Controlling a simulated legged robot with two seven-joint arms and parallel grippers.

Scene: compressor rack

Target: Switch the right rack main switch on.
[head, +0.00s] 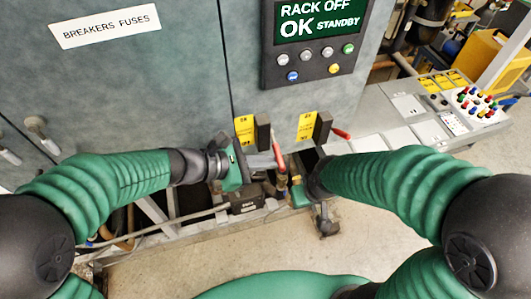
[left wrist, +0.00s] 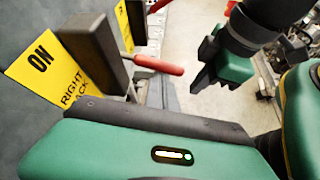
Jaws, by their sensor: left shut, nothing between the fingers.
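In the head view, two switches with yellow labels and dark blocks sit low on the grey cabinet. In the left wrist view, the nearer yellow label (left wrist: 45,72) reads ON and RIGHT RACK, beside a dark switch block (left wrist: 95,55). This appears to be the left switch block (head: 263,132) in the head view. Its red-tipped handle (head: 278,152) points outward and down; a red handle (left wrist: 158,66) shows in the wrist view. My left gripper (head: 264,161) is shut and empty, just below that block, close to the handle; contact is unclear. My right gripper (head: 300,190) is lower right, its fingertips unclear.
The other switch (head: 322,128) with its yellow label (head: 306,125) and red handle (head: 341,133) stands to the right. A display panel (head: 318,40) reads RACK OFF, OK STANDBY above. Pipes and fittings (head: 247,201) lie below. Clear floor (head: 170,270) is in front.

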